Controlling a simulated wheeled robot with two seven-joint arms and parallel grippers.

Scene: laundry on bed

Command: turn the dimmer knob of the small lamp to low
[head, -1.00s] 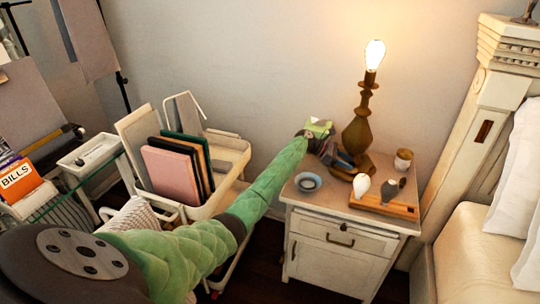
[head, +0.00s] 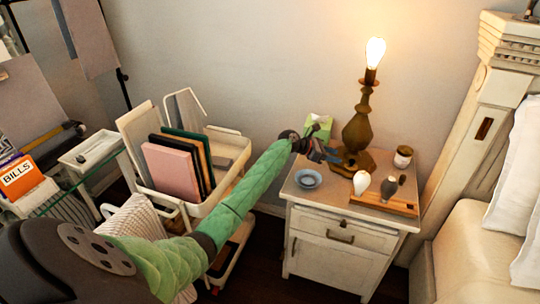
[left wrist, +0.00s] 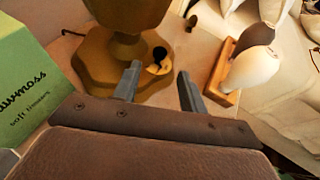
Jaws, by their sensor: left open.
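The small lamp (head: 358,130) has a lit bare bulb and a brown turned body, and stands upright at the back of the nightstand. The knob's setting cannot be read. My left gripper (head: 330,155) is beside the lamp base. I see no contact. My right gripper is not in view.
A green box (head: 319,124) stands left of the lamp. The nightstand top (head: 325,207) also holds a blue dish (head: 308,179), a small jar (head: 403,157) and a wooden tray (head: 385,203) with a white and a dark bulb-shaped item. The bed is to the right.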

